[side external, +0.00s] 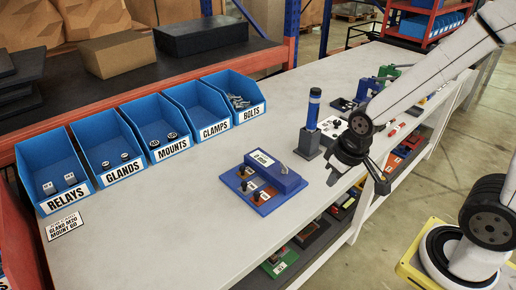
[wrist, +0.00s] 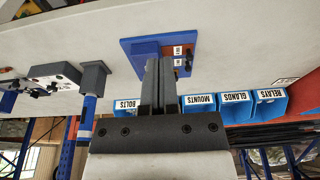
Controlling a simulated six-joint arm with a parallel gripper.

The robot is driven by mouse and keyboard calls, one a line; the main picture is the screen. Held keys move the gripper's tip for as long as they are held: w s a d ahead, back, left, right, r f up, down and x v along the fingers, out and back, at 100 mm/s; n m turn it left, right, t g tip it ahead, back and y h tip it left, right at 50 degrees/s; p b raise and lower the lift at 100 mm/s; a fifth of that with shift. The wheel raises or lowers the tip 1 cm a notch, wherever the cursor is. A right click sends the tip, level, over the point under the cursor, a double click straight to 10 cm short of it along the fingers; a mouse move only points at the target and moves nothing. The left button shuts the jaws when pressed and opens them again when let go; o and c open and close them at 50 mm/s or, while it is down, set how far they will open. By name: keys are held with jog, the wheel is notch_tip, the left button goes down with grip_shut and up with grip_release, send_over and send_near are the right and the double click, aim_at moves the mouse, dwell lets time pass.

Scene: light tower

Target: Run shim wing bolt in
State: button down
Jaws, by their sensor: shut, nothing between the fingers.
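A blue fixture plate (side external: 256,203) lies on the bench and carries a raised blue block (side external: 276,178) with a white label. A small metal piece (side external: 283,168), perhaps the wing bolt, stands on the block; it is too small to make out surely. Black knobs and an orange-brown part sit on the plate's front. My gripper (side external: 384,187) is shut and empty, right of the fixture and apart from it near the bench edge. In the wrist view, my closed fingers (wrist: 159,72) cover part of the blue plate (wrist: 132,47); the small metal piece is not visible there.
A blue-and-black light tower (side external: 313,110) stands on a dark base behind the fixture. Blue bins (side external: 116,147) labelled relays, glands, mounts, clamps and bolts line the back. A "gland M20 mount 60" card (side external: 64,226) lies at left. The bench between bins and fixture is clear.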

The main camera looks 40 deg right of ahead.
jog(key=c, duration=0.8)
grip_release()
jog(key=shift+w, duration=0.1)
jog(key=shift+o, duration=0.2)
jog(key=n+t+h, duration=0.1)
jog(key=n+t, duration=0.1)
jog(key=n, duration=3)
send_near(284, 165)
jog(key=f, duration=0.1)
jog(key=shift+w+a, duration=0.1)
jog(key=shift+w, duration=0.25)
jog(key=shift+f, duration=0.15)
jog(key=shift+d+x, duration=0.2)
jog(key=shift+x, duration=3.6)
jog(key=shift+s, duration=0.1)
